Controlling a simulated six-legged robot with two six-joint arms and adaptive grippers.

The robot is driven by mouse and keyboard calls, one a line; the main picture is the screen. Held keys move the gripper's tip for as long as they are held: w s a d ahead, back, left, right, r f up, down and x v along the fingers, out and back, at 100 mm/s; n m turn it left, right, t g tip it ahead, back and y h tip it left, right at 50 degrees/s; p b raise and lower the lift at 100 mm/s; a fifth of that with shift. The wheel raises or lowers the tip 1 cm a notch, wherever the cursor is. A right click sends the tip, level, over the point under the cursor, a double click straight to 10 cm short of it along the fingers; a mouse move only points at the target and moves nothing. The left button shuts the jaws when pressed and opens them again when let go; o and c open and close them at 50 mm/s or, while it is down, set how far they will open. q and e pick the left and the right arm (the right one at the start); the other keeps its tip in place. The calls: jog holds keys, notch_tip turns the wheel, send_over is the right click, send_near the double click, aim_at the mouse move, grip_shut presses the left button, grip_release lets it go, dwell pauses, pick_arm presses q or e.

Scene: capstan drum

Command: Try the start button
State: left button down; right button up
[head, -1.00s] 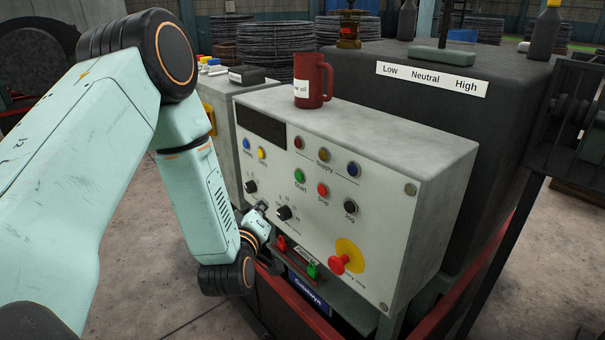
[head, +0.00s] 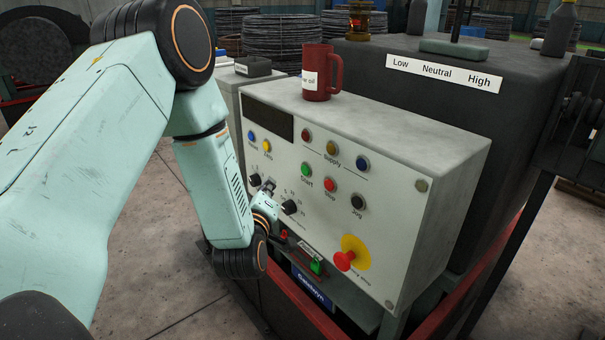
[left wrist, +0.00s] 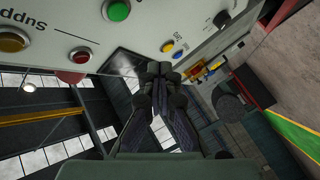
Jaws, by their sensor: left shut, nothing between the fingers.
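The start button also shows at the top of the left wrist view (left wrist: 117,10). My left gripper (head: 268,186) is shut and empty, close to the panel face between the two black knobs. It is lower and to the left of the start button, apart from it. In the left wrist view the closed fingertips (left wrist: 160,68) point towards the panel, below the blue button (left wrist: 167,47). Whether they touch the panel cannot be told.
A red emergency knob (head: 345,260) on a yellow disc sticks out at the lower right. A black jog button (head: 357,202) is right of stop. A red mug (head: 321,75) stands on the panel's top. Black knobs (head: 289,207) (head: 255,180) flank the gripper.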

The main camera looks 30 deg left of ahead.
aim_at(305, 170)
pick_arm(q)
jog(key=w+d+b, duration=0.1)
jog(key=w+d, duration=0.2)
jog(key=w, duration=0.3)
jog(key=shift+w+b, duration=0.2)
jog(key=shift+b, duration=0.2)
jog(key=shift+a, duration=0.2)
jog(key=shift+s+d, duration=0.1)
jog(key=shift+d, duration=0.1)
jog(key=shift+a, duration=0.15)
dwell(0.5)
